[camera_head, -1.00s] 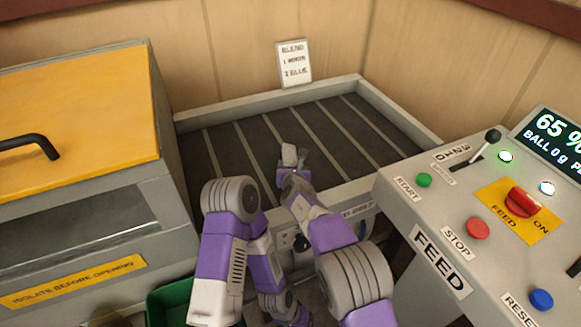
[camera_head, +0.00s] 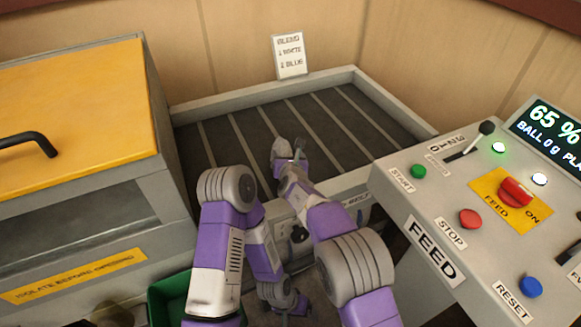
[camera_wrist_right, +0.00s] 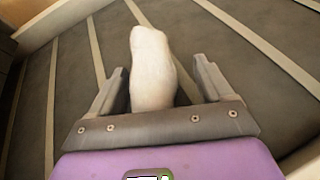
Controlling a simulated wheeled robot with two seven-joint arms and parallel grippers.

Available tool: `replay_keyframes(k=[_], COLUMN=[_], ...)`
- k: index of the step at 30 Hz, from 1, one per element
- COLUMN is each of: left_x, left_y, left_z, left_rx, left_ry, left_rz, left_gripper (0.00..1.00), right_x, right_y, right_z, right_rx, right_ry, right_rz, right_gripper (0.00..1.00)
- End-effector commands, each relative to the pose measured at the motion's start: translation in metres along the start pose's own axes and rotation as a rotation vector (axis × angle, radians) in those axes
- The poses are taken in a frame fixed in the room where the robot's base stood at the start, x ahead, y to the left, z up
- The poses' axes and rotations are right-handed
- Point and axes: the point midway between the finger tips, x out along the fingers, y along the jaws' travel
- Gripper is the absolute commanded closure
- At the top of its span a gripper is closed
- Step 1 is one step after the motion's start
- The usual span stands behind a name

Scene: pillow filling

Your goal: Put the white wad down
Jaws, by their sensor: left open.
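The white wad (camera_head: 281,149) is a small, elongated soft piece over the slatted dark belt (camera_head: 226,139). In the right wrist view the wad (camera_wrist_right: 151,65) lies between the fingers of my right gripper (camera_wrist_right: 159,68). The fingers stand apart, with a gap showing on each side of the wad. The wad seems to rest on the belt, but its underside is hidden. In the head view my right gripper (camera_head: 287,158) is right at the wad, over the belt's near part. My left gripper (camera_head: 287,303) is low, in front of the belt, open and empty.
A pale rim (camera_head: 395,105) borders the belt, with a sign (camera_head: 289,55) behind it. A yellow-lidded machine (camera_head: 75,115) stands left, and the FEED control panel (camera_head: 450,215) right. A green bin (camera_head: 170,298) sits below. The belt around the wad is clear.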

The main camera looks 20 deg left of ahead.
Motion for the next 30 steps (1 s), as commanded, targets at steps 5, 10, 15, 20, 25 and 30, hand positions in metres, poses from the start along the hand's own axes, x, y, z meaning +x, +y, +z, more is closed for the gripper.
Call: replay_keyframes(k=[5, 10, 15, 20, 25, 30], left_x=[0.003, 0.002, 0.0, -0.002, -0.003, -0.003], left_y=[-0.001, -0.001, 0.0, 0.001, 0.001, 0.001], left_z=[0.0, 0.0, 0.001, 0.001, 0.001, 0.001], left_rx=[-0.001, -0.001, -0.001, -0.001, -0.001, -0.001], left_ry=[-0.001, -0.001, -0.001, -0.001, -0.001, -0.001], left_rz=[0.0, -0.001, 0.0, 0.0, 0.0, 0.0], left_gripper=[0.16, 0.16, 0.16, 0.16, 0.16, 0.16], right_x=[-0.027, -0.056, -0.084, -0.102, -0.111, -0.111], right_y=[-0.001, 0.0, 0.0, 0.0, 0.0, 0.0], right_z=[-0.001, -0.002, -0.002, -0.002, -0.002, -0.003], right_rx=[0.001, 0.0, -0.002, -0.001, -0.002, -0.002], right_ry=[0.001, 0.001, 0.001, 0.0, 0.001, 0.001], right_rz=[0.001, 0.002, 0.002, 0.002, 0.002, 0.001], right_gripper=[0.21, 0.21, 0.21, 0.21, 0.21, 0.21])
